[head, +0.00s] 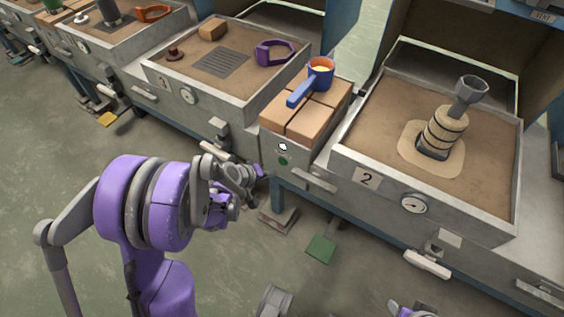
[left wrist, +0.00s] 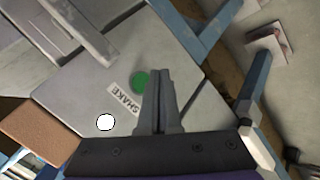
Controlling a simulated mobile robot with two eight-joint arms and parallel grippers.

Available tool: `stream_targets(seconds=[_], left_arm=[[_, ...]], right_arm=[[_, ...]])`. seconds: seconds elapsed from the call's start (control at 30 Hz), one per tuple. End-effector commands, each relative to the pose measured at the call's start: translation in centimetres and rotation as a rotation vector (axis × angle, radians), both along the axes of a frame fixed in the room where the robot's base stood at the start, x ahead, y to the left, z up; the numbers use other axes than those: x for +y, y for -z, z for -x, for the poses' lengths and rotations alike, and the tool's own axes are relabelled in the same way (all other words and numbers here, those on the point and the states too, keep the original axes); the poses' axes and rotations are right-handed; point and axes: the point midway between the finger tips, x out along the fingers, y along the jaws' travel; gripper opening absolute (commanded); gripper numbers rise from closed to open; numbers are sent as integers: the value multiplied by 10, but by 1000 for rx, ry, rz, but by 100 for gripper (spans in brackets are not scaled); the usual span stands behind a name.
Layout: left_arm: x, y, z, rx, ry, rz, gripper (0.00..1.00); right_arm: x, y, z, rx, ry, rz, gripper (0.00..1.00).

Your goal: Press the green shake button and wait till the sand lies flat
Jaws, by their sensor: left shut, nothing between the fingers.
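The green shake button (head: 283,160) is on the front of the grey cabinet between the two numbered sand boxes. In the left wrist view the green button (left wrist: 141,82) sits beside a SHAKE label (left wrist: 123,100). My left gripper (head: 258,172) is shut and empty, just in front of the cabinet. Its fingertips (left wrist: 160,75) appear right beside the button; I cannot tell if they touch it. Sand box 2 (head: 440,205) holds brown sand, a paler patch (head: 415,160) and a banded, barrel-shaped piece (head: 443,132) with a grey cup on top. My right gripper is not clearly visible.
A white round spot (head: 283,146) is above the button. A green floor pedal (head: 321,248) lies below.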

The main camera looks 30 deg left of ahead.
Motion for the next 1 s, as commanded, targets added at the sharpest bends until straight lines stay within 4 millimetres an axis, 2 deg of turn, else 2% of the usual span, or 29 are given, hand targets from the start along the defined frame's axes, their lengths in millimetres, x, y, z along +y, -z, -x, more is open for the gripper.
stream_targets(seconds=[0.3,1.0], left_arm=[[2,0,26,0,0,0,0],[2,0,26,-1,0,1,0]], right_arm=[[0,1,0,0,0,0,50],[0,1,0,0,0,0,50]])
